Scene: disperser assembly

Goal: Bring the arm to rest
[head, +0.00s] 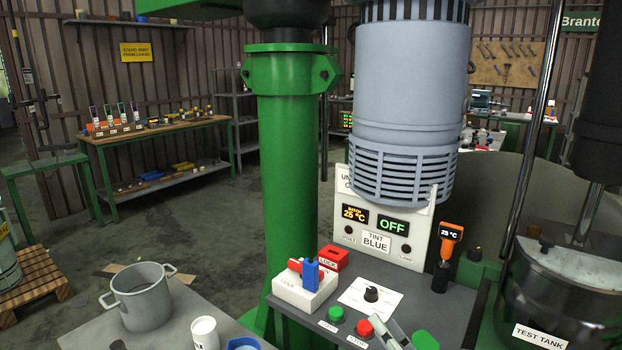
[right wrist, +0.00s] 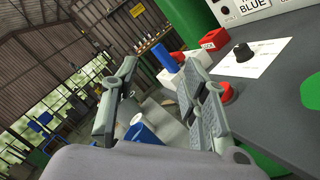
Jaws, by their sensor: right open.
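My right gripper (head: 392,334) shows at the bottom edge of the head view, over the front of the dark control desk, beside the red button. In the right wrist view my right gripper (right wrist: 160,72) has its two fingers spread apart with nothing held between them. The red button (right wrist: 229,92) lies just to the right of the right-hand finger in that view; whether they touch, I cannot tell. My left gripper is in neither view.
The desk (head: 437,297) carries a white box with a blue lever (head: 310,276), a red LOCK block (head: 333,257), a black knob (head: 371,294) and a green button (head: 335,314). A grey pot (head: 141,300) stands on the left table. The test tank (head: 560,290) is at right.

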